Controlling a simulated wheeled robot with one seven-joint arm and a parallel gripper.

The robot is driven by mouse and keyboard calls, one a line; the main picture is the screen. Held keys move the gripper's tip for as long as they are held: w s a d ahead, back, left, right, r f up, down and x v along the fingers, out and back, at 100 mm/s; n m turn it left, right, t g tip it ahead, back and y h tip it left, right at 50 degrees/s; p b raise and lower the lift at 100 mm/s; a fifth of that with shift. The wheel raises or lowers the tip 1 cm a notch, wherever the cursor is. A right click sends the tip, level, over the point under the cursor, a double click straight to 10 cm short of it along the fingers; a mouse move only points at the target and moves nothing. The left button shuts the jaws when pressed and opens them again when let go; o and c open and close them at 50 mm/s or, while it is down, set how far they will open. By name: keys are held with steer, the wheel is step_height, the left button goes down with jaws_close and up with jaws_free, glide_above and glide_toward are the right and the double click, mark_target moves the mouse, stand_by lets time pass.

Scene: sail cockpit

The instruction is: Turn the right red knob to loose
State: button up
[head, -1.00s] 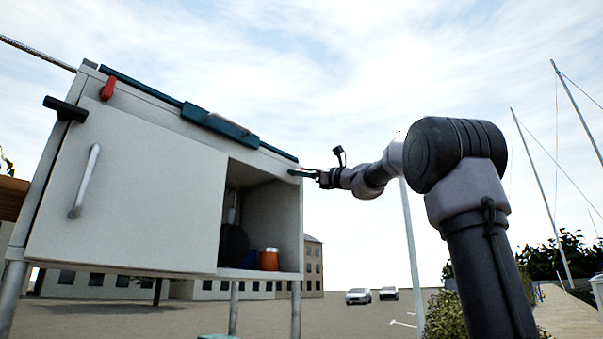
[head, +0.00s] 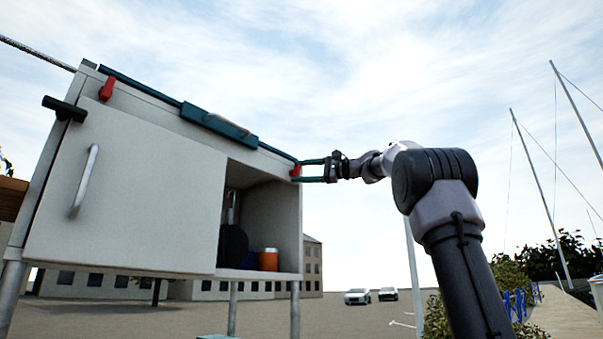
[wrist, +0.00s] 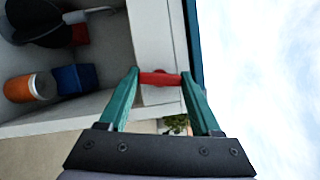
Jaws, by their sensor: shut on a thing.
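The right red knob (head: 296,170) is at the upper right corner of the white cabinet (head: 130,190). My gripper (head: 300,171) reaches it from the right, with one green finger above it and one below. In the wrist view, the knob (wrist: 160,78) lies crosswise between the two green fingertips (wrist: 160,74), which touch its ends. The gripper is shut on it. The other red knob (head: 107,88) is at the cabinet's upper left and stands slanted upright.
The open compartment below holds an orange cup (head: 268,259), a blue box (wrist: 75,77) and a dark round thing (wrist: 45,20). A teal bar (head: 230,126) runs along the cabinet's top edge.

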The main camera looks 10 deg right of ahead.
steer(key=shift+n+h, duration=0.5)
steer(key=shift+n, duration=0.7)
steer(key=shift+g, duration=0.3)
steer(key=o, duration=1.4)
steer(key=v, duration=1.1)
steer(key=shift+w, duration=0.1)
